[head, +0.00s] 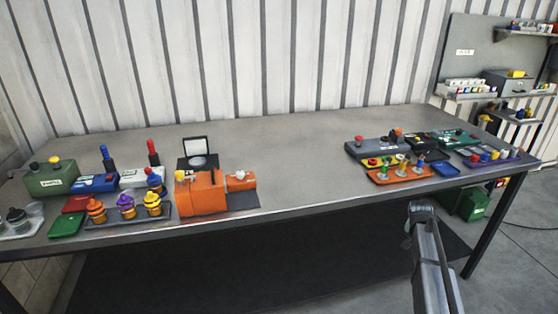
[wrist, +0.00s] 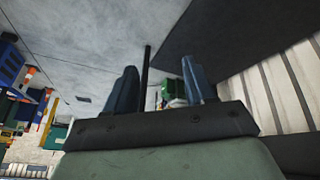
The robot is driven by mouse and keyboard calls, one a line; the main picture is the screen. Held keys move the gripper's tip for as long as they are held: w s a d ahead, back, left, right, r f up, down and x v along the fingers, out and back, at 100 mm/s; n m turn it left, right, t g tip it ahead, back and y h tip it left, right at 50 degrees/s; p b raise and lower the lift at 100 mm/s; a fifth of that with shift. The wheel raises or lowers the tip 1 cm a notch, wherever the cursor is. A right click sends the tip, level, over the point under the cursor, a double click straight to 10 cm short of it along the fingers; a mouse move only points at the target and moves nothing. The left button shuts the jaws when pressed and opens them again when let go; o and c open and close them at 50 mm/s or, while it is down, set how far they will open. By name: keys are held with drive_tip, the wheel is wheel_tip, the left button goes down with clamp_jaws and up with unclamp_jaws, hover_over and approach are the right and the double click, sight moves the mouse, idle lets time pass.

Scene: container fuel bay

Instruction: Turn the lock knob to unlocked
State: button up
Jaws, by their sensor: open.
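I cannot tell for sure which part is the lock knob; no lock marking is readable. A long grey box (head: 378,149) at the right of the table carries a red button and dark knobs. An orange block (head: 203,194) with a smaller orange unit (head: 240,181) bearing a pale knob sits left of centre. My gripper (wrist: 160,85) is open in the wrist view, its two dark fingers apart with nothing held between them. In the head view my arm rises in front of the table's right part, apart from the table items; the fingers are not clear there.
The grey table (head: 290,165) is bare in the middle. An orange tray (head: 398,174) with small valves lies near its right front edge. Colored boxes and a dark tray (head: 115,217) crowd the left. Green containers (head: 472,204) stand beneath the right end.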

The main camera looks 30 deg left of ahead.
drive_tip(key=w+a+r+t, duration=0.1)
drive_tip(key=w+a+r, duration=0.15)
drive_tip(key=r, duration=0.35)
drive_tip(key=w+a+r+t, duration=0.1)
drive_tip(key=w+a+r, duration=0.15)
drive_tip(key=r, duration=0.45)
drive_tip(key=w+a+r+t, duration=0.1)
drive_tip(key=w+a+r, duration=0.1)
drive_tip(key=w+r, duration=0.3)
drive_tip(key=s+a+r+y, duration=0.1)
drive_tip(key=a+r, duration=0.5)
drive_tip(key=r, duration=0.2)
drive_tip(key=s+a+r+n+y, duration=0.1)
drive_tip(key=s+a+n, duration=0.15)
drive_tip(key=a, duration=0.35)
drive_tip(key=s+a+r+n+g+y, duration=0.1)
drive_tip(key=s+a+r, duration=0.1)
drive_tip(key=s+a, duration=0.35)
drive_tip(key=s+a+r+n, duration=0.1)
drive_tip(key=a+n, duration=0.1)
drive_tip(key=a, duration=0.6)
drive_tip(key=n+g+y, duration=0.4)
drive_tip(key=n+g, duration=0.3)
drive_tip(key=n, duration=0.7)
approach(179, 172)
drive_tip(key=x, duration=0.8)
drive_tip(key=shift+a+f, duration=0.2)
clamp_jaws()
